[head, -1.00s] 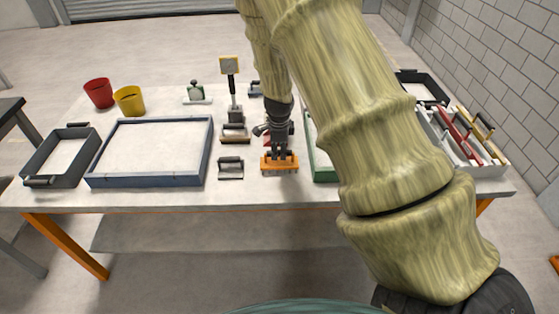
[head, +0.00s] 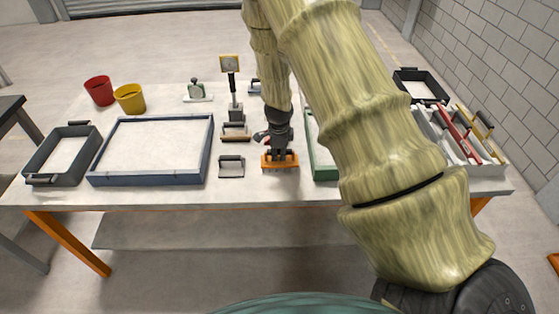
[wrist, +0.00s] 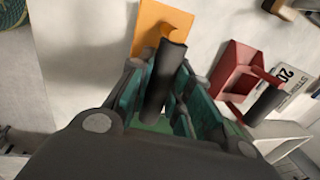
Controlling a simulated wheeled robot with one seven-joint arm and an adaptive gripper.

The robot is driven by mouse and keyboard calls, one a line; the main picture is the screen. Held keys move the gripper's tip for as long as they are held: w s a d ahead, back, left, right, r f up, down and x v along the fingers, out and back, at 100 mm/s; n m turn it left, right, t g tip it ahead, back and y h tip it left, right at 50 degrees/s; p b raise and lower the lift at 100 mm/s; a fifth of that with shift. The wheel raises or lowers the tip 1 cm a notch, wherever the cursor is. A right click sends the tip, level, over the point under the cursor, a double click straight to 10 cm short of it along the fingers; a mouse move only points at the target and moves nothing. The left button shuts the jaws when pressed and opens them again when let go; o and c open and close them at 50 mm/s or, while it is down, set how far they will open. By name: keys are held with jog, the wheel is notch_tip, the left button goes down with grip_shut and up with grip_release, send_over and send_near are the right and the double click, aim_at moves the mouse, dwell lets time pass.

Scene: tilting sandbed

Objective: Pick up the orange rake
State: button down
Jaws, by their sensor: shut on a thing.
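The orange rake (head: 280,162) is near the front edge of the table, below my gripper (head: 279,146) in the head view. In the wrist view its orange head (wrist: 158,24) shows beyond the fingers, and its dark handle (wrist: 165,75) lies between them. My gripper (wrist: 160,95) is shut on that handle. I cannot tell whether the rake touches the table or is just above it.
A small grey-handled tool (head: 231,167) stands just left of the rake. A blue-rimmed sandbed (head: 150,182) lies further left, and a green-framed tray (head: 325,172) is close on the right. A red scoop (wrist: 232,72) lies beside my gripper in the wrist view.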

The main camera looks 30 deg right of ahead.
jog(key=shift+r, duration=0.1)
jog(key=shift+w+r+b, duration=0.1)
jog(key=shift+r+b, duration=0.3)
jog(key=shift+r, duration=0.05)
notch_tip(320, 180, up, 2)
jog(key=shift+r+b, duration=0.1)
jog(key=shift+b, duration=0.4)
jog(key=s+a+r+b, duration=0.1)
jog(key=s+a+b, duration=0.4)
jog(key=s, duration=0.8)
jog(key=a, duration=0.3)
jog(key=shift+s+a+r, duration=0.15)
jog(key=shift+s+r, duration=0.2)
jog(key=shift+s, duration=0.05)
jog(key=c, duration=1.9)
grip_release()
grip_shut()
